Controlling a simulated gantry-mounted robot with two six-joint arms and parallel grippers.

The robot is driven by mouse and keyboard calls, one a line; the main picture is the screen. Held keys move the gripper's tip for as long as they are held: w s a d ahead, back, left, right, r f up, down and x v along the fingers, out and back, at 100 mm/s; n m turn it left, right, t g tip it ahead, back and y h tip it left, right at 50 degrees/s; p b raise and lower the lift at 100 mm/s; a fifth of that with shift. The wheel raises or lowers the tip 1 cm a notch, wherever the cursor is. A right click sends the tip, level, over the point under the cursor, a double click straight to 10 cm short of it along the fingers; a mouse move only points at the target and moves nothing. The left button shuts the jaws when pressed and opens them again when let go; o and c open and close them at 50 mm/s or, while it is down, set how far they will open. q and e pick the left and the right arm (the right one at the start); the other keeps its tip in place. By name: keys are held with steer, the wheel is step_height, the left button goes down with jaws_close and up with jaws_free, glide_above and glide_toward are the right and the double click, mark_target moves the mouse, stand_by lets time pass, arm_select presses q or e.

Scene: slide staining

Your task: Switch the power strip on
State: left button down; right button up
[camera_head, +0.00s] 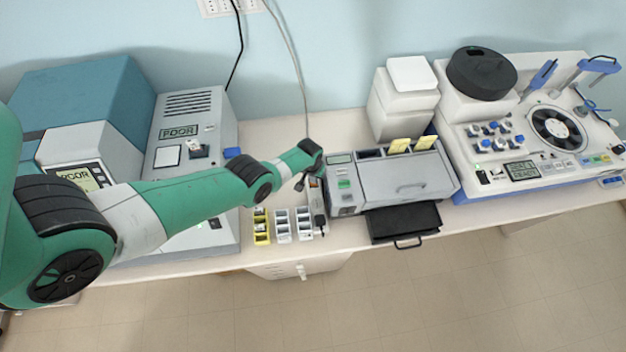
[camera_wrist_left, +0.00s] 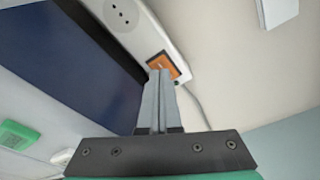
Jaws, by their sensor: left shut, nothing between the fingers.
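The power strip (camera_wrist_left: 143,38) is white, with a round socket near the top of the left wrist view. Its orange rocker switch (camera_wrist_left: 162,65) sits in a dark frame at the strip's end. My left gripper (camera_wrist_left: 159,72) is shut and empty, its fingertips over the lower edge of the switch; I cannot tell whether they touch it. In the head view, the strip (camera_head: 315,196) lies on the bench left of the grey device, and my left gripper (camera_head: 299,186) points down at its far end. The switch is hidden there. My right gripper is not in view.
The grey device (camera_head: 405,176) with a black tray stands close on the right. Yellow and white slide racks (camera_head: 282,225) stand to the left near the bench's front edge. A grey cable (camera_head: 299,70) runs down the wall behind. A grey-white machine (camera_head: 190,118) stands further left.

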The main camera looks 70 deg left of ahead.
arm_select(q)
steer(key=shift+f+b, duration=0.85)
stand_by(0.9)
steer(key=shift+r, duration=0.1)
step_height(320, 180, up, 7)
steer(key=p, duration=0.7)
stand_by(0.4)
